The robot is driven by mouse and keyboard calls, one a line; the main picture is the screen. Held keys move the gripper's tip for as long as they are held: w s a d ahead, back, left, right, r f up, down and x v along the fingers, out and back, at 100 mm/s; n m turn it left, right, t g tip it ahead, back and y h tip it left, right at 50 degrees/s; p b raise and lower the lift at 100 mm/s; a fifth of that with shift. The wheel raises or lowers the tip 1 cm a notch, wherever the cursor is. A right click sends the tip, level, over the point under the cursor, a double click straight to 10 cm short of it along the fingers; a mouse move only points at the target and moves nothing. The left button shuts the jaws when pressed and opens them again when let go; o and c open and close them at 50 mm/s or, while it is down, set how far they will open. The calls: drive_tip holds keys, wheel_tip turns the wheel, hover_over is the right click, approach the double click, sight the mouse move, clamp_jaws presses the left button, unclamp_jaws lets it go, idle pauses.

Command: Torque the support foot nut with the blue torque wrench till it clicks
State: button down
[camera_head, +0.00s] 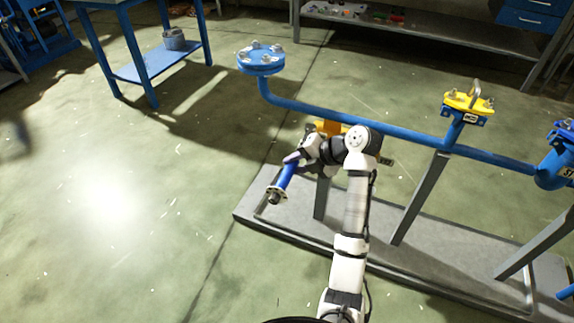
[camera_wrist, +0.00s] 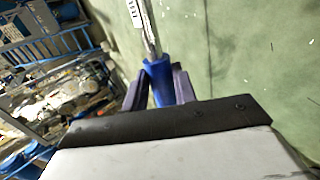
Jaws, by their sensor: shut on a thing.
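The blue torque wrench (camera_head: 284,183) is in my gripper (camera_head: 294,161), which is shut on its blue handle. In the head view, the wrench slants down and left, its lower end over the left end of the grey base plate (camera_head: 412,248). The wrist view shows the blue handle (camera_wrist: 160,78) between the two dark fingers of my gripper (camera_wrist: 160,90); a bright metal shaft with a white label runs up out of frame. A grey support leg (camera_head: 320,199) stands on the plate just right of the wrench. I cannot make out the foot nut.
A blue pipe (camera_head: 400,131) runs above the plate, with a bolted blue flange (camera_head: 261,60) at its left end and a yellow clamp (camera_head: 468,102) further right. A blue table (camera_head: 145,62) stands at the back left. Open floor lies left of the plate.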

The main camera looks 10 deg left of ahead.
drive_tip(key=d+n+g, duration=0.3)
drive_tip(key=d+n, duration=0.1)
drive_tip(key=d, duration=0.3)
drive_tip(key=shift+n+g+p, duration=0.3)
drive_tip(key=shift+g+p, duration=0.1)
drive_tip(key=shift+a+r, duration=0.1)
drive_tip(key=a+m+t, duration=0.1)
drive_tip(key=a+m, duration=0.1)
drive_tip(key=a, duration=0.1)
drive_tip(key=shift+s+t, duration=0.15)
drive_tip(key=shift+t, duration=0.25)
drive_tip(key=shift+a, duration=0.1)
drive_tip(key=shift+a+m+t, duration=1)
drive_tip(key=shift+a+m, duration=0.1)
drive_tip(key=shift+a, duration=0.35)
